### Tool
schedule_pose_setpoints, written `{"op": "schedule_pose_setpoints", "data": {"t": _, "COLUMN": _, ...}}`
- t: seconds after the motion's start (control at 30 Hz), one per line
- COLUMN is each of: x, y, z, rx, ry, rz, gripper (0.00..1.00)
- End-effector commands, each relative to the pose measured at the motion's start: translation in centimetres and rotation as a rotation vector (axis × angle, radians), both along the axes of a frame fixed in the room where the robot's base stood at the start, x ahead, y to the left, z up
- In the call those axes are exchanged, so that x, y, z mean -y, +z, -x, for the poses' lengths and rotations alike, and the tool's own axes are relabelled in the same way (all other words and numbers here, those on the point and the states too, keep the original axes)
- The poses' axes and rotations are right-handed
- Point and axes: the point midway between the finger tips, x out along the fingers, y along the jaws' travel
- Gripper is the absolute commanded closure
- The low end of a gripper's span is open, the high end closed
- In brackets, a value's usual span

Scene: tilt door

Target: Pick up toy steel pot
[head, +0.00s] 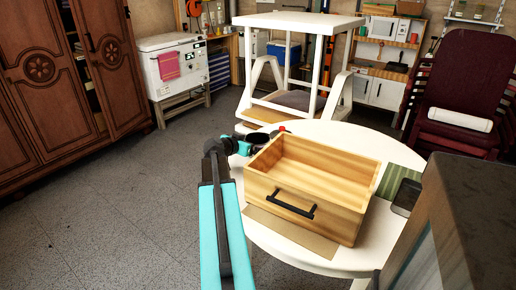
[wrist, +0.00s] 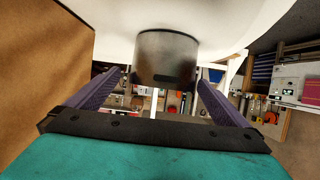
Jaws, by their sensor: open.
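The toy steel pot (wrist: 166,55) is a dark grey metal cylinder in the wrist view, standing on the white round table (wrist: 222,22). It lies between and beyond the fingertips of my gripper (wrist: 150,80), which is open with nothing clamped. In the head view my gripper (head: 243,140) reaches the table's left edge, beside the wooden drawer box. A dark shape there may be the pot, but it is small and partly covered by the gripper.
The open wooden drawer box (head: 318,185) with a black handle stands on the table, close to the gripper. It fills the left of the wrist view (wrist: 45,75). A green striped item (head: 398,187) lies to its right. Floor on the left is clear.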

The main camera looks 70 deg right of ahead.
Motion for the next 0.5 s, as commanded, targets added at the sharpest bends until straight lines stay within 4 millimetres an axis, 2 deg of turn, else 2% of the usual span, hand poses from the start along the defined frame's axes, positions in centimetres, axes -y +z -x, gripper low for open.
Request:
{"op": "schedule_pose_setpoints", "data": {"t": 0.03, "x": 0.7, "y": -0.2, "z": 0.1, "rx": 0.0, "ry": -0.001, "rz": 0.0, "gripper": 0.0}}
{"op": "schedule_pose_setpoints", "data": {"t": 0.2, "x": 1.9, "y": -0.8, "z": 0.4, "rx": 0.0, "ry": -0.001, "rz": -0.001, "gripper": 0.0}}
{"op": "schedule_pose_setpoints", "data": {"t": 0.5, "x": 2.0, "y": -0.9, "z": 0.6, "rx": 0.0, "ry": -0.001, "rz": 0.0, "gripper": 0.0}}
